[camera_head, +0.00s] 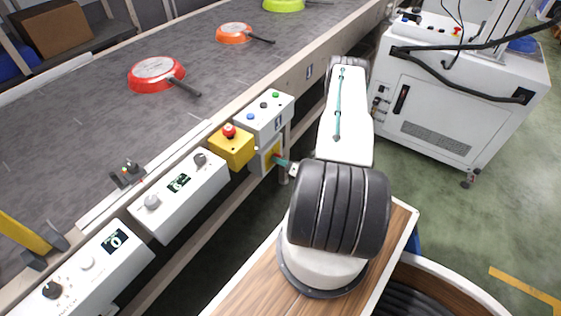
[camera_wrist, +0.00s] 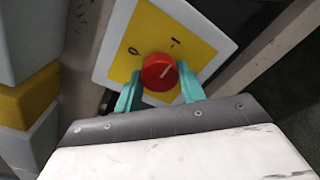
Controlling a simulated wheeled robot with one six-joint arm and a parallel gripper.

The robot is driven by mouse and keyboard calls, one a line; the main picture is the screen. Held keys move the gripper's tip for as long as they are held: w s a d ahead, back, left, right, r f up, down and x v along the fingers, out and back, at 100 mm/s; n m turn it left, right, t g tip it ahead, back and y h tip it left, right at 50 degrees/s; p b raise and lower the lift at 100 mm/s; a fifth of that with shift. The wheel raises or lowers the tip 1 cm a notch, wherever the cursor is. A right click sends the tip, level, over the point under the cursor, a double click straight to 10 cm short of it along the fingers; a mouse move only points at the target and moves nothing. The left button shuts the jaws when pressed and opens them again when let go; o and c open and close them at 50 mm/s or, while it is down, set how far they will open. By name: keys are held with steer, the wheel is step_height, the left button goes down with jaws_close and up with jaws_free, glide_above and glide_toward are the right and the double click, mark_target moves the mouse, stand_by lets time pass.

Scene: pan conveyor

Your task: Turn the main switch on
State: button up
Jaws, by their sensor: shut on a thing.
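The main switch is a round red knob (camera_wrist: 158,73) on a yellow plate (camera_wrist: 150,27) with a white border. The plate carries a "0" at the knob's upper left and an "I" at its upper right. The knob is hidden there.
A yellow box with a red emergency button (camera_head: 229,130) and a white button panel (camera_head: 264,115) stand close above the switch. White control boxes (camera_head: 180,195) line the conveyor (camera_head: 95,120), which carries several pans. A white cabinet (camera_head: 455,100) stands at the right.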

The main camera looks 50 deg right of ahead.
steer(key=shift+a+f, duration=0.1)
steer(key=o, duration=1)
steer(key=shift+c, duration=0.2)
steer(key=shift+s, duration=0.15)
steer(key=s, duration=0.7)
steer(key=shift+s+d, duration=0.25)
steer(key=shift+d, duration=0.1)
